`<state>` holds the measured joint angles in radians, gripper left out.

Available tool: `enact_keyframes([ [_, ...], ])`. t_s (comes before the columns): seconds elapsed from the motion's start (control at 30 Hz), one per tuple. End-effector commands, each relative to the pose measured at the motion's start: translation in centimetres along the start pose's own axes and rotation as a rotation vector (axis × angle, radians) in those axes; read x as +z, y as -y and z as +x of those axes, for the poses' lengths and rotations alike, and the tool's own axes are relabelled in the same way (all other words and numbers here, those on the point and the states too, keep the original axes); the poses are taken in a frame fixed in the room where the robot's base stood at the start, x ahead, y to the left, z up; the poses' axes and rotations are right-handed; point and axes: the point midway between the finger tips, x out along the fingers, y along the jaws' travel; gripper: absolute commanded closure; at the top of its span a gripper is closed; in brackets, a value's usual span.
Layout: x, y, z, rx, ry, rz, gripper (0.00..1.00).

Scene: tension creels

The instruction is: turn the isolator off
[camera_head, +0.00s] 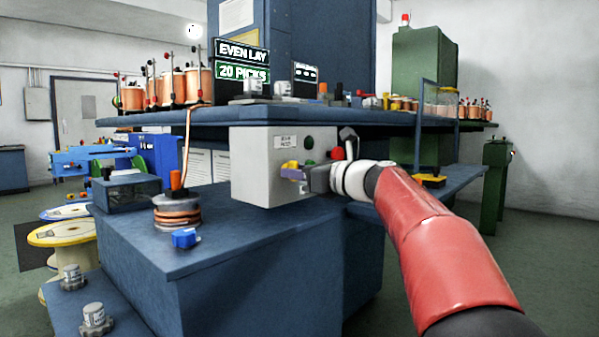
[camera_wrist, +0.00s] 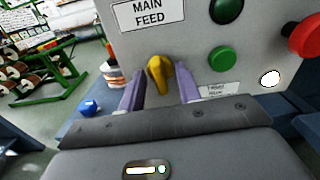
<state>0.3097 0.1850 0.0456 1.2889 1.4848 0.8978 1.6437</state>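The isolator is a yellow rotary knob (camera_wrist: 160,73) on the face of a grey control box (camera_head: 262,165), under a white "MAIN FEED" label (camera_wrist: 148,11). In the head view the knob (camera_head: 291,165) is partly hidden by my fingers. My gripper (camera_wrist: 160,84) is in front of the box, with one purple finger on each side of the knob. A small gap seems to show between the knob and each finger, so the gripper looks open around it. In the head view my gripper (camera_head: 294,173) reaches the box from the right.
A green button (camera_wrist: 222,59), a dark green lamp (camera_wrist: 226,10) and a red button (camera_wrist: 305,36) sit right of the knob. The box hangs under a blue bench top (camera_head: 330,118) holding copper spools. A blue clip (camera_head: 186,238) and a stacked coil (camera_head: 177,212) stand on the lower blue surface.

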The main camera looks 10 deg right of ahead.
Motion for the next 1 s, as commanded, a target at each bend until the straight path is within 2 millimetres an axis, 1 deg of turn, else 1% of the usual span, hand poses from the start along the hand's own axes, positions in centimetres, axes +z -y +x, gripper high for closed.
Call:
enact_keyframes([
  [0.07,0.0,-0.01,-0.02,0.0,0.0,0.0,0.66],
  [0.27,0.0,-0.01,-0.04,0.0,0.0,-0.001,0.91],
  [0.3,0.0,-0.01,-0.04,0.0,0.0,-0.001,0.93],
  [0.47,-0.02,-0.01,-0.06,0.0,0.0,-0.01,0.93],
  [0.67,-0.13,-0.01,-0.06,0.0,-0.001,-0.074,0.93],
  [0.87,-0.18,-0.02,-0.07,0.0,0.0,-0.21,0.93],
  [1.0,-0.25,-0.04,-0.07,0.0,0.0,-0.338,0.93],
])
